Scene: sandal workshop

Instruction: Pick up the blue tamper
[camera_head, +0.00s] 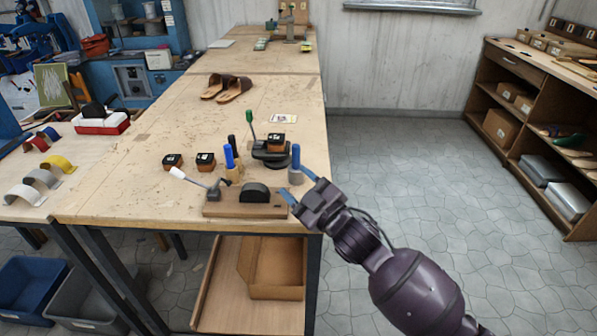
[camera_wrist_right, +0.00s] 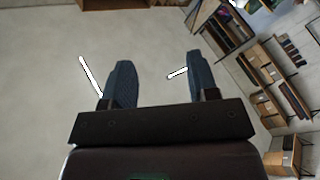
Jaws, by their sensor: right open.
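The blue tamper (camera_head: 296,157) stands upright near the right edge of the workbench, with a blue handle on a short grey base. My right gripper (camera_head: 298,185) is open, its blue fingers just in front of and beside the tamper's base in the head view. I cannot tell whether they touch it. In the right wrist view the open fingers (camera_wrist_right: 160,82) have nothing between them but floor behind, and the tamper does not show there. My left gripper is out of view.
A wooden board (camera_head: 225,210) with a lever and a black block lies at the bench's front edge. Another blue-handled tool (camera_head: 229,157) and a dark round stand (camera_head: 270,158) are left of the tamper. Sandals (camera_head: 228,88) lie further back. Open floor is to the right.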

